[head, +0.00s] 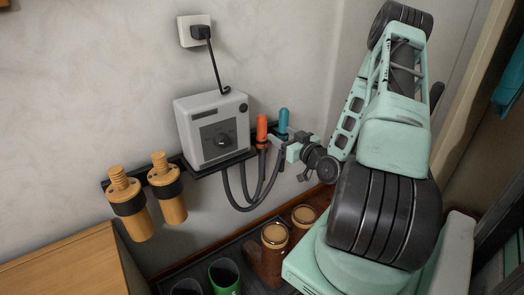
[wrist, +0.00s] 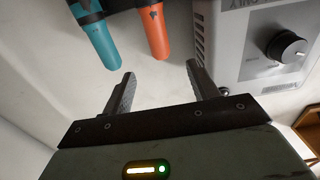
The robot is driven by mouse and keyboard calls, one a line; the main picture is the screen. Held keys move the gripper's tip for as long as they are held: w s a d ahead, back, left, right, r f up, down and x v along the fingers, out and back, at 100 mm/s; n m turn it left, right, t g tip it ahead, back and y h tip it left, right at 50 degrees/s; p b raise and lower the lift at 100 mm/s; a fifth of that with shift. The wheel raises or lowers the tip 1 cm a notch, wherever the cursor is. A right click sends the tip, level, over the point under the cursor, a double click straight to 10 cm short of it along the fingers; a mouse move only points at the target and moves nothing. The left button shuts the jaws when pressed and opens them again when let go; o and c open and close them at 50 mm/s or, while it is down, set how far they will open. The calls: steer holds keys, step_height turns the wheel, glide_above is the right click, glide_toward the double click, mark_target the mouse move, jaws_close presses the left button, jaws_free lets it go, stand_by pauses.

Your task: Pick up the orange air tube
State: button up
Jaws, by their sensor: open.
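The orange air tube (head: 262,128) stands upright on the dark wall shelf, right of the grey box, with a dark hose below it. It also shows in the wrist view (wrist: 153,33), just beyond the fingertips and roughly between them, apart from both. My gripper (head: 281,138) is close to the tube's right side in the head view; its fingers (wrist: 158,72) are open and empty in the wrist view. A teal tube (head: 283,121) stands next to the orange one, and shows left of it in the wrist view (wrist: 94,38).
The grey box (head: 212,125) with a dial stands left of the tubes, close to one finger in the wrist view. Two wooden grips (head: 128,195) hang further left. Boots (head: 268,252) and a wooden cabinet (head: 65,270) are below.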

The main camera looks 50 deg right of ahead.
mark_target(265, 124)
steer(key=x, duration=0.6)
steer(key=shift+w+b, duration=0.25)
steer(key=shift+b, duration=0.05)
steer(key=shift+b+x, duration=0.6)
steer(key=shift+x, duration=2.1)
steer(key=shift+f, duration=0.1)
steer(key=c, duration=1.1)
